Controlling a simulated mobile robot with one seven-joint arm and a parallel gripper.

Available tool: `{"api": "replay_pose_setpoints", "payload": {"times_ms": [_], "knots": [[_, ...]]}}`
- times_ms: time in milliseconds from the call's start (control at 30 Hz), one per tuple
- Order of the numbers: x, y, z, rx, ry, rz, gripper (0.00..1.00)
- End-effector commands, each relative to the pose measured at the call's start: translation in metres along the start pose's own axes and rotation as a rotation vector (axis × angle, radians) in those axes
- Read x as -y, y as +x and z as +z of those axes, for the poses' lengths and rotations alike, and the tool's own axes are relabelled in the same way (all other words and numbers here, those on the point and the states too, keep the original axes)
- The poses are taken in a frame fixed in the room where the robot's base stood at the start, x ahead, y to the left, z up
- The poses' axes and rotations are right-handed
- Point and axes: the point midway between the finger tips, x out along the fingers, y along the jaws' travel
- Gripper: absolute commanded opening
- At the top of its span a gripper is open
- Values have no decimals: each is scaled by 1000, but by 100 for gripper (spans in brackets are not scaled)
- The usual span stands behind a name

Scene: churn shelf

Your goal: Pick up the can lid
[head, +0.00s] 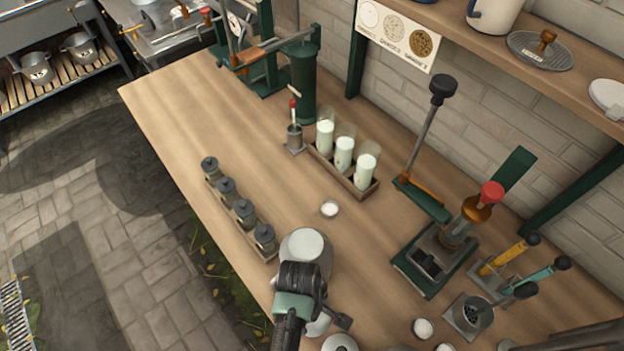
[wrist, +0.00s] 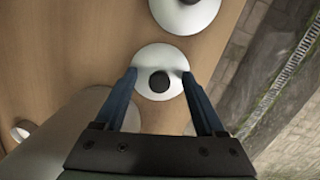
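The can lid (wrist: 148,58), a round white disc with a dark knob in its middle, lies in the centre of the wrist view. My gripper (wrist: 159,77) is open, with one blue finger on each side of the knob. The fingertips overlap the lid's left and right edges in the picture, and I see a gap between each finger and the knob. I cannot tell how high the fingers are above the lid. In the head view my arm and gripper (head: 338,319) largely hide this spot near the front table edge.
A second white lid with a dark knob (wrist: 184,12) lies just beyond. A pale rounded body (head: 305,245) stands beside my gripper. The table edge is close, with paving below.

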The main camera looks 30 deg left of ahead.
Motion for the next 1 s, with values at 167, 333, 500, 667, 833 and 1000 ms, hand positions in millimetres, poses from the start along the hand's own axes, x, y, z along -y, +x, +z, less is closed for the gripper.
{"api": "replay_pose_setpoints", "payload": {"times_ms": [167, 333, 500, 667, 833, 1000], "knots": [[3, 3, 0, 2, 0, -7, 12], [4, 5, 1, 4, 0, -10, 2], [4, 5, 1, 4, 0, -11, 1], [5, 5, 1, 3, 1, -12, 1], [5, -8, 2, 3, 0, -11, 0], [2, -40, 5, 0, 0, -4, 0]]}}
